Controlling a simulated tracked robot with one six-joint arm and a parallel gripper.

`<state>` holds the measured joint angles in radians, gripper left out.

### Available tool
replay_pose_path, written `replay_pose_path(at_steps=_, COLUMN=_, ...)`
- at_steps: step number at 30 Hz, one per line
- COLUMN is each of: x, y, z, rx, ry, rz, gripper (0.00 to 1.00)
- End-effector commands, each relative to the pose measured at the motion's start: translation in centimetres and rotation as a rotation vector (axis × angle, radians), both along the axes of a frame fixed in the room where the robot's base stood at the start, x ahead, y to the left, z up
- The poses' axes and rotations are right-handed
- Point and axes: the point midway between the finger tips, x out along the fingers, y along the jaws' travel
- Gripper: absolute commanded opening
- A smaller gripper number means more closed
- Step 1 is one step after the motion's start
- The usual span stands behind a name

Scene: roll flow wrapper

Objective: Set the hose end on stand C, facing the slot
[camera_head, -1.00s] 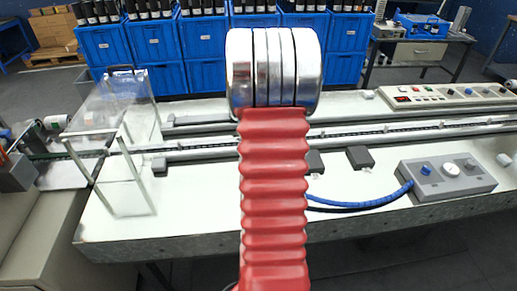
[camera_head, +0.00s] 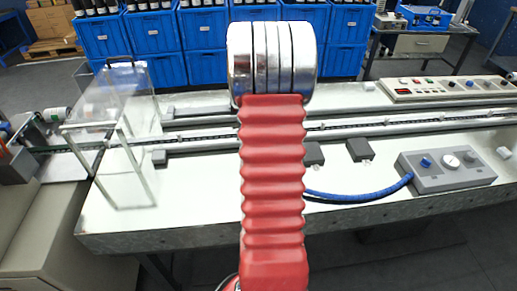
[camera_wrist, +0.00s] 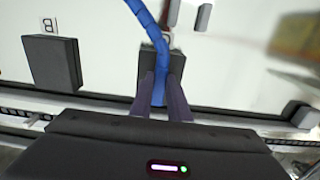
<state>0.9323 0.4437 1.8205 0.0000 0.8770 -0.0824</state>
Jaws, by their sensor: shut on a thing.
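My gripper (camera_wrist: 160,95) is shut on the blue hose (camera_wrist: 158,38) in the wrist view; its end lies between the fingers. The fingers are over a dark block-shaped stand (camera_wrist: 153,60) and partly cover it. I cannot tell whether the hose end touches it. Its label is mostly hidden, so its letter is unreadable. Another dark stand (camera_wrist: 52,62) is to the left, beside a label with the letter B (camera_wrist: 49,25). The slot cannot be made out.
The hose comes from a grey control box (camera_head: 447,170) at right. A rail (camera_head: 205,145) runs behind the stands, with a button panel (camera_head: 450,87) at the back right. A clear guard (camera_head: 125,160) stands at left. The white tabletop (camera_head: 215,190) in front is mostly clear.

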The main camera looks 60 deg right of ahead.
Motion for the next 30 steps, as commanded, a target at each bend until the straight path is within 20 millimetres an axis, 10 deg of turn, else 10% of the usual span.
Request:
replay_pose_path(at_steps=20, x=-0.01, y=0.01, z=-0.71, rx=0.001, ry=0.001, rz=0.0, gripper=0.0)
replay_pose_path(at_steps=21, x=-0.01, y=0.01, z=-0.68, rx=0.0, ry=0.0, rz=0.0, gripper=0.18)
replay_pose_path(at_steps=30, x=-0.01, y=0.01, z=-0.68, rx=0.0, ry=0.0, rz=0.0, gripper=0.38)
